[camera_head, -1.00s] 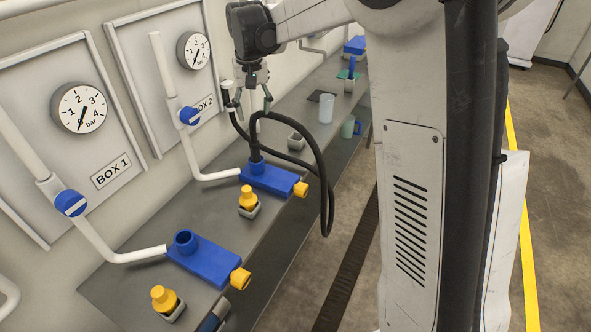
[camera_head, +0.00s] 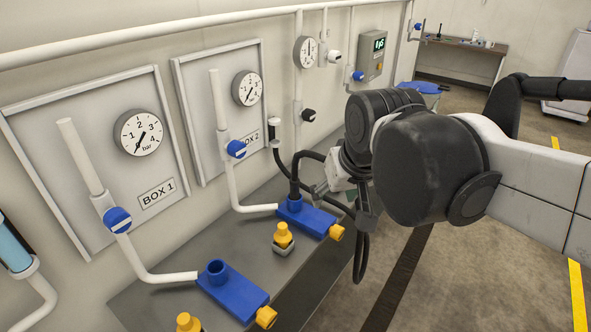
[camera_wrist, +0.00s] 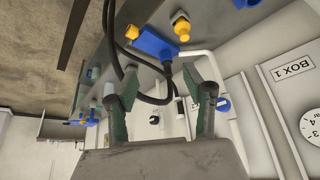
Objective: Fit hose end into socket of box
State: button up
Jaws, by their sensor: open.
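A black hose (camera_head: 295,175) runs down into the socket of the blue box (camera_head: 318,222) in front of the BOX 2 panel. Its end stands upright there; how deep it sits I cannot tell. In the wrist view the hose (camera_wrist: 150,99) bends past the same blue box (camera_wrist: 153,44). A nearer blue box (camera_head: 232,290), by BOX 1, has an empty round socket (camera_head: 217,269). My gripper (camera_head: 326,187) is right of the hose, partly hidden by my arm. The wrist view shows its fingers (camera_wrist: 159,80) apart, with nothing clearly held between them.
Yellow caps (camera_head: 283,235) stand on small grey holders on the grey bench (camera_head: 180,295). The hose's other end meets a light connector (camera_head: 275,125) near the wall, and slack hose (camera_head: 361,250) hangs over the bench edge. White pipes with blue valves (camera_head: 236,149) stand before the panels.

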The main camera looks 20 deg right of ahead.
jog(key=s+f+t, duration=0.1)
jog(key=s+f, duration=0.3)
jog(key=s, duration=0.3)
jog(key=shift+t, duration=0.3)
jog(key=shift+f, duration=0.1)
notch_tip(320, 180, down, 5)
jog(key=b, duration=0.5)
dwell(1.6)
